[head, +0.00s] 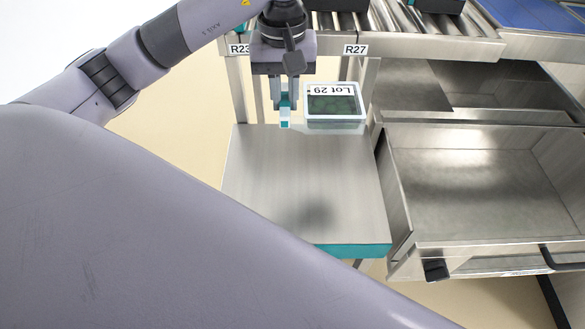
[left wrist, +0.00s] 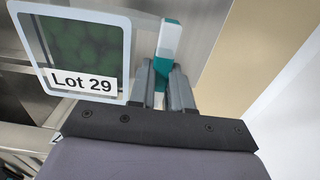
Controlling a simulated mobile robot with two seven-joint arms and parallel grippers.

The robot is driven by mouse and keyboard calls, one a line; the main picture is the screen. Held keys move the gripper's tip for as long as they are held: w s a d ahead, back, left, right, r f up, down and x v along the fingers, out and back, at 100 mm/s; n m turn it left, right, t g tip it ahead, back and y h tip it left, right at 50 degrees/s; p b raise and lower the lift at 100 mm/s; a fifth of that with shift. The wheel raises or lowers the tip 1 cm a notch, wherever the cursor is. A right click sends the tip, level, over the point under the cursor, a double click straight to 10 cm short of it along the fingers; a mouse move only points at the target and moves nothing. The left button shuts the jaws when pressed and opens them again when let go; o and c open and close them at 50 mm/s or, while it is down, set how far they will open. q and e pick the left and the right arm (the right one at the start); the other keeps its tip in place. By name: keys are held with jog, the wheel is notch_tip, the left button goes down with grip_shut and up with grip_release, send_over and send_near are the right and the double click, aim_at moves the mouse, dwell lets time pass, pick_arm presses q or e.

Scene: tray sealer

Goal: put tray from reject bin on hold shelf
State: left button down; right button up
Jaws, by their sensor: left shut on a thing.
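A clear-rimmed tray (head: 335,121) with dark green contents and a "Lot 29" label is held level in the air. A shadow lies on the bare shelf. An open steel drawer (head: 470,180), seemingly the reject bin, looks empty. My right gripper is out of view.
A roller conveyor (head: 430,45) with labels R23 and R27 runs along the back, with dark trays on it. A blue surface (head: 535,14) is at the back right. The drawer's raised walls and handle (head: 565,256) stand right of the shelf. The shelf top is clear.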

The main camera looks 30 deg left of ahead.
pick_arm(q)
notch_tip(320, 180, down, 18)
jog(key=shift+r, duration=0.15)
dwell(0.3)
jog(key=shift+f+b, duration=0.2)
jog(key=shift+b, duration=0.2)
jog(key=c, duration=1.1)
grip_release()
jog(key=shift+o, duration=0.2)
jog(key=shift+r, duration=0.1)
jog(key=shift+r, duration=0.15)
notch_tip(320, 180, up, 12)
jog(key=shift+s, duration=0.15)
